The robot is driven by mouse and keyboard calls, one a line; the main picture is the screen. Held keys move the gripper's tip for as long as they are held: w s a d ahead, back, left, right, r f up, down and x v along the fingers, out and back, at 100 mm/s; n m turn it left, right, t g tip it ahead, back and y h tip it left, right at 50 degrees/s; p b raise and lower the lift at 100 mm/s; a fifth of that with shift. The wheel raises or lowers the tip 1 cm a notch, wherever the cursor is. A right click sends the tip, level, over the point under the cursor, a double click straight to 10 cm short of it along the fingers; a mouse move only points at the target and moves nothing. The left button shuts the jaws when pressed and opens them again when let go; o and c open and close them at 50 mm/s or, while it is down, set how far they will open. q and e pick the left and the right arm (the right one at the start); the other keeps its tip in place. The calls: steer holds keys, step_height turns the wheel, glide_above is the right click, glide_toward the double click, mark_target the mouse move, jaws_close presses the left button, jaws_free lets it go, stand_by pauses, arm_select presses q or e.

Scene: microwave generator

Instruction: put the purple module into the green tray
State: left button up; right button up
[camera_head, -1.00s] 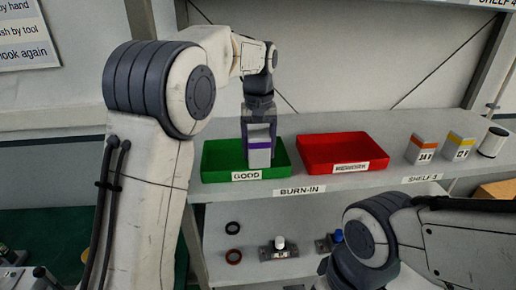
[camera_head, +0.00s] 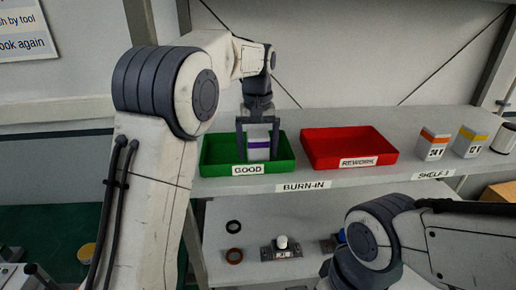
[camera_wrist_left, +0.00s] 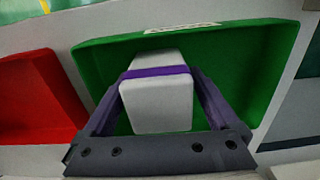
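The purple module (camera_head: 258,153) is a white block with a purple band. It stands roughly upright inside the green tray (camera_head: 218,169), which is labelled GOOD, toward the tray's right half. My left gripper (camera_head: 258,150) points down over the tray, with a finger on each side of the module. In the head view a small gap shows between fingers and block, so it looks open. The left wrist view shows the module (camera_wrist_left: 158,105) between the fingers (camera_wrist_left: 157,88), with the green tray (camera_wrist_left: 245,60) around it. My right arm is at lower right; its gripper is out of sight.
A red tray (camera_head: 390,154) labelled REWORK stands right of the green one. Two white boxes, one with an orange band (camera_head: 432,145) and one with a yellow band (camera_head: 469,142), stand further right. A lower shelf holds rings and small parts (camera_head: 282,247).

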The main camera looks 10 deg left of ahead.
mark_target(258, 133)
arm_select(q)
steer(key=shift+d, duration=0.15)
steer(key=shift+r, duration=0.5)
step_height(258, 133, up, 7)
steer(key=shift+f+b, duration=0.1)
steer(key=shift+b, duration=0.25)
